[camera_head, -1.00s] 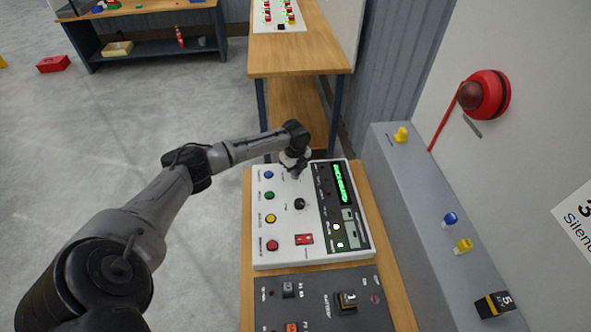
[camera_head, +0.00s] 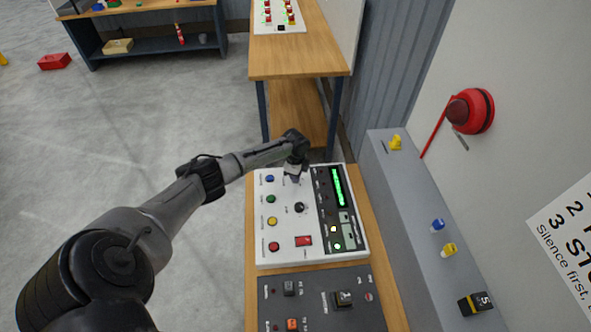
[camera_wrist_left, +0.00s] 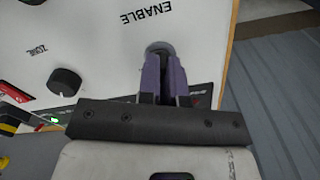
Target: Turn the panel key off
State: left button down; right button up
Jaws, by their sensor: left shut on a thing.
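The white control panel (camera_head: 285,215) lies on the wooden bench, with coloured buttons, a black knob (camera_head: 300,207) and a red switch (camera_head: 303,240). My left gripper (camera_head: 295,176) is at the panel's far edge. In the left wrist view, its purple-grey fingers (camera_wrist_left: 162,70) are shut at a round grey key switch (camera_wrist_left: 158,46) beside the word ENABLE. The fingers hide most of the key, so its turn position cannot be read. The black knob (camera_wrist_left: 64,82) also shows there, apart from the fingers. My right gripper is in neither view.
A dark grey panel (camera_head: 315,300) sits nearer on the bench. To the right is a grey ledge (camera_head: 405,215) with yellow and blue tags, below a red alarm bell (camera_head: 470,110). Another wooden table (camera_head: 295,60) stands behind. Open floor lies left.

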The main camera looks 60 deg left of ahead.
pick_arm(q)
jog(key=n+p, duration=0.2)
jog(key=n, duration=0.1)
jog(key=shift+r, duration=0.2)
jog(key=shift+f+n+p, duration=0.1)
jog(key=shift+n+p, duration=0.4)
jog(key=shift+n, duration=0.5)
jog(key=c, duration=1.3)
grip_release()
notch_tip(320, 180, up, 14)
jog(key=shift+f+p, duration=0.15)
jog(key=shift+p, duration=0.25)
